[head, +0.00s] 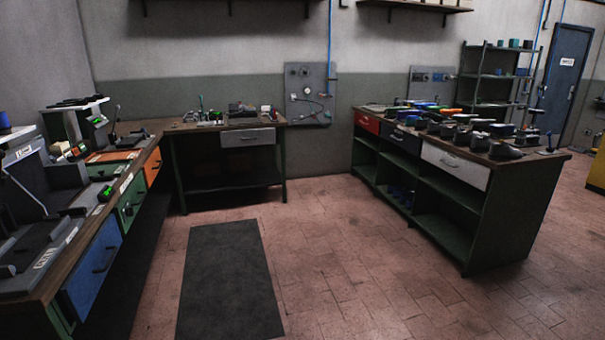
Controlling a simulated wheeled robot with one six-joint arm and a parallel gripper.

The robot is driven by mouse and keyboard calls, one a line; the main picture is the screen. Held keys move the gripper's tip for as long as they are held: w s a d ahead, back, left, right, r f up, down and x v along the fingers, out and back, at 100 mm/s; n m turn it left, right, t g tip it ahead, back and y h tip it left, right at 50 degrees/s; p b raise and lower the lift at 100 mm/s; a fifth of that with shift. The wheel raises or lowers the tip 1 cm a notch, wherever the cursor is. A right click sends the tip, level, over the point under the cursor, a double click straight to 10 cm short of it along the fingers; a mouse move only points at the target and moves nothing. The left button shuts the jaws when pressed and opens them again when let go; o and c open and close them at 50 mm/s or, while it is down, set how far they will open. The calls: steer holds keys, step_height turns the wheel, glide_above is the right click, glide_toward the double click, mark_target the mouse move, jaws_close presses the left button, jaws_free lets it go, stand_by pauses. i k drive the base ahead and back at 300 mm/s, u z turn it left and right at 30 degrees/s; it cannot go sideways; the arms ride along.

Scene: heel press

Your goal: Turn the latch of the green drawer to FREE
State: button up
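The green drawer (132,200) is in the front of the left workbench, between the blue drawer and the orange drawer. It looks shut and has a dark handle. A small bright green piece (106,193) sits on the bench top just above the green drawer; I cannot tell whether it is the latch or which way it points. No lettering on it is readable from here. My gripper is not in view.
The left bench also has a blue drawer (92,268) and an orange drawer (152,166). A dark mat (230,285) lies on the tiled floor. A back bench (228,185) and a right bench (515,215) stand beyond. The middle floor is clear.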

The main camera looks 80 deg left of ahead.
mark_target(130, 210)
steer(key=u, duration=1)
steer(key=i, duration=0.4)
steer(key=u, duration=1.2)
steer(key=i, duration=1.7)
steer(key=u, duration=1.15)
